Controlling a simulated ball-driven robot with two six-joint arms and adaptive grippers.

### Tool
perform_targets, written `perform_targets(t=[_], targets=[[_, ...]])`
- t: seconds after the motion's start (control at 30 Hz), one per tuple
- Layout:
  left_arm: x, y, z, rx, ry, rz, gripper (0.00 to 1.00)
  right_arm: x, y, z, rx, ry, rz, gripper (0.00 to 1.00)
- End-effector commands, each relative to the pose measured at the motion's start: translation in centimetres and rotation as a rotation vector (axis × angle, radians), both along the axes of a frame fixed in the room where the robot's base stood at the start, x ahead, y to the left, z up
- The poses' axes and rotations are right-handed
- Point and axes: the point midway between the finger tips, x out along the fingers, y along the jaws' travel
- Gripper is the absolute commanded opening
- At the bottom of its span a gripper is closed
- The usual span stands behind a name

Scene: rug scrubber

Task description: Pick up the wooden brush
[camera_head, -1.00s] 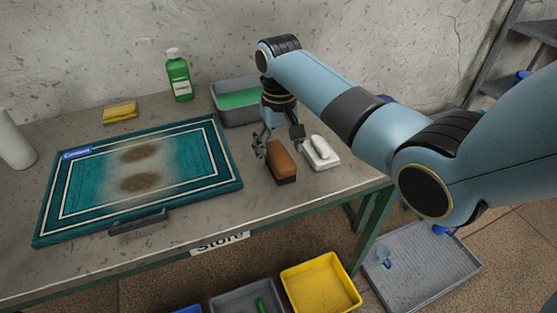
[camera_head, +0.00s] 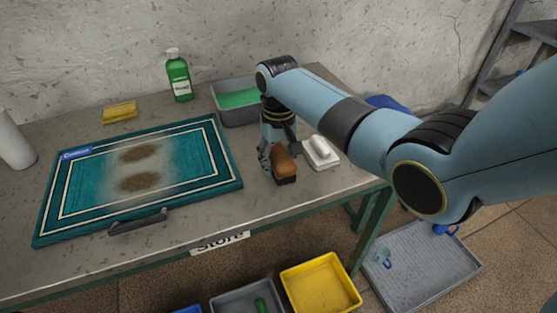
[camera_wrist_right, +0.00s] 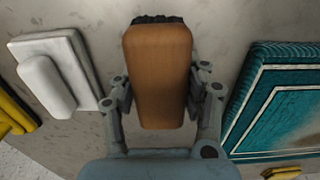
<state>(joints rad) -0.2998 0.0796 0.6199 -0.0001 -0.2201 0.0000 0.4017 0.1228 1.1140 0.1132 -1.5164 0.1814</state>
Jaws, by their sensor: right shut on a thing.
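The wooden brush (camera_head: 284,164) has a brown wooden back and dark bristles. It sits at the table's front right, bristles down. My right gripper (camera_head: 277,151) reaches down over it from above and is shut on it. In the right wrist view the brush (camera_wrist_right: 160,75) lies between the two fingers of the gripper (camera_wrist_right: 162,95), one on each long side. Whether the bristles still touch the table is hard to tell. My left gripper is not in view.
A white brush-like block (camera_head: 321,153) stands close to the right. A teal rug (camera_head: 90,200) with brown stains lies left. A grey tub (camera_head: 237,118) with green liquid, a green bottle (camera_head: 179,80) and a yellow sponge (camera_head: 119,112) stand behind. Below are a yellow bin (camera_head: 320,284) and a grey tray (camera_head: 425,265).

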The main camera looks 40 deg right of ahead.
Motion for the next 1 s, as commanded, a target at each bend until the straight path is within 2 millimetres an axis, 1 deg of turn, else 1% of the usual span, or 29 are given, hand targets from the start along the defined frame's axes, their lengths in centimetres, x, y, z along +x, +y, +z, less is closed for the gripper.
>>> perform_targets(t=[0.23,0.37,0.47,0.57,0.6,0.9,1.0], targets=[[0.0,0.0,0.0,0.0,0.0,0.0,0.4,0.0,0.0,0.1,0.0,-0.001,0.0,0.1],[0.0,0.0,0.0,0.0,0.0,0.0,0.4,0.1,0.0,0.6,0.0,-0.002,0.0,0.1],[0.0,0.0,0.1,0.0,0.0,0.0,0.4,0.1,0.0,1.6,-0.001,-0.004,0.0,0.1],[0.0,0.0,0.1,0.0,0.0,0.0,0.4,0.2,0.0,3.2,-0.001,-0.005,-0.001,0.1],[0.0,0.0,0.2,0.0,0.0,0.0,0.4,0.2,0.0,4.1,-0.001,-0.006,0.0,0.1],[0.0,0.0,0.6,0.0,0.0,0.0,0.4,-5.4,-4.2,8.1,-0.006,-0.002,0.0,0.1],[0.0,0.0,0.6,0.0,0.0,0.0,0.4,-7.0,-5.4,9.3,-0.006,-0.002,0.0,0.1]])
